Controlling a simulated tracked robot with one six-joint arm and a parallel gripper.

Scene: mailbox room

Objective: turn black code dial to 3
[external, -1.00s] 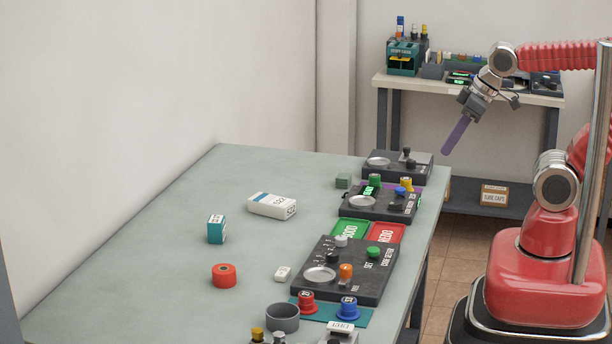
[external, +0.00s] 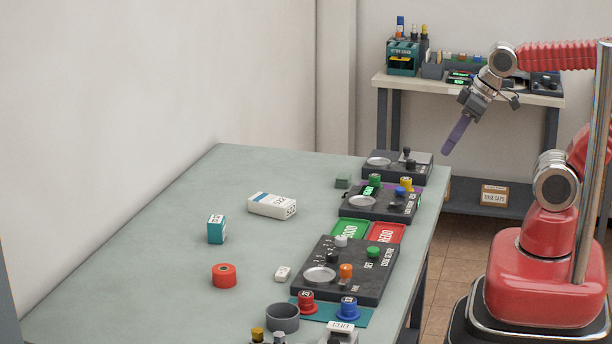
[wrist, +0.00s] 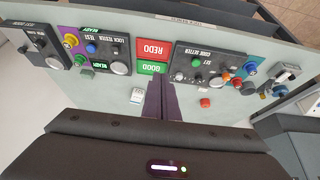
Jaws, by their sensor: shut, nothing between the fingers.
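The black code dial (external: 332,257) stands on the dark code setter panel (external: 353,285) on the table, between a light grey knob (external: 341,241) and a round silver plate (external: 319,275). Small marks lie beside the dial, but its setting is too small to read. The panel also shows in the wrist view (wrist: 205,50), right of the fingers. My gripper (external: 447,151) is shut and empty, raised in the air beyond the table's right edge, well apart from the dial. Its purple fingers point down and to the left.
The panel also carries a green button (external: 373,252) and an orange knob (external: 346,271). Green and red pads (external: 387,233) lie behind it, then the lock tester (external: 380,206). Red and blue knobs (external: 348,308) and a grey cup (external: 282,317) stand in front. The table's left part is mostly clear.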

